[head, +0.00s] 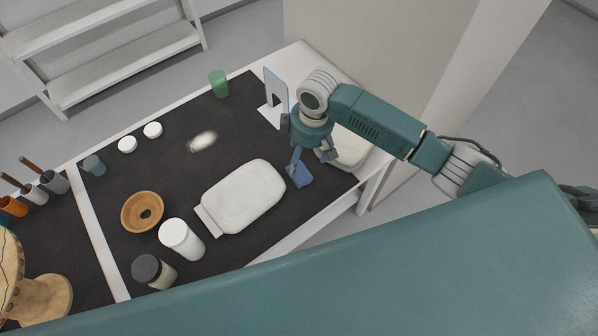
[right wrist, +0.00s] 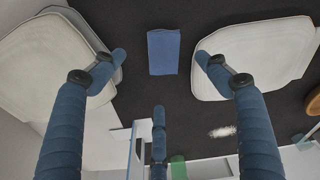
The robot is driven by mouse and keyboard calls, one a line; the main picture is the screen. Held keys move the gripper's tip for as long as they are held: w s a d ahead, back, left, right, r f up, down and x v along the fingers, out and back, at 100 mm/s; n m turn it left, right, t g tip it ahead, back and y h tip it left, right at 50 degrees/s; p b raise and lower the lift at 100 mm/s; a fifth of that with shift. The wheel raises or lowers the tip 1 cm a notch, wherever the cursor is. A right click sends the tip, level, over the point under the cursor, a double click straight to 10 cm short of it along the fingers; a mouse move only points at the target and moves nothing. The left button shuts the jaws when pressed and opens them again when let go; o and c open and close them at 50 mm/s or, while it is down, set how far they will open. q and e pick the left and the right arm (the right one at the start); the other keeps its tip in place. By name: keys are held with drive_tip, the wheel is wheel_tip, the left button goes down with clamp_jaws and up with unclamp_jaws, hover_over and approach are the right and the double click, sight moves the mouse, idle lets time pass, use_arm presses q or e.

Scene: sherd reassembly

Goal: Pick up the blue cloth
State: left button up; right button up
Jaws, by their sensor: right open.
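The blue cloth (head: 299,176) is a small folded rectangle lying flat on the dark mat (head: 160,185), just right of a white pillow-shaped pad. In the head view my right gripper (head: 311,158) is above it, pointing down, and one finger overlaps its upper edge in the picture. In the right wrist view the cloth (right wrist: 163,52) lies between the spread fingers of my right gripper (right wrist: 161,68). The fingers are open and empty, and the cloth shows in full there. My left gripper is not in view.
The white pad (head: 243,195) lies close left of the cloth. A second pale pad (head: 350,150) is partly hidden behind my gripper. An upright plate on a white stand (head: 274,98) and a green cup (head: 218,83) stand beyond.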

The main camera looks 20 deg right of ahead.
sight(299, 172)
drive_tip(key=shift+w+a+f, duration=0.1)
drive_tip(key=shift+f, duration=0.85)
drive_tip(key=f, duration=0.2)
drive_tip(key=f+p, duration=0.1)
drive_tip(key=f, duration=0.1)
drive_tip(key=shift+a+p, duration=0.3)
drive_tip(key=shift+a, duration=0.1)
drive_tip(key=shift+f, duration=0.65)
drive_tip(key=c, duration=1.2)
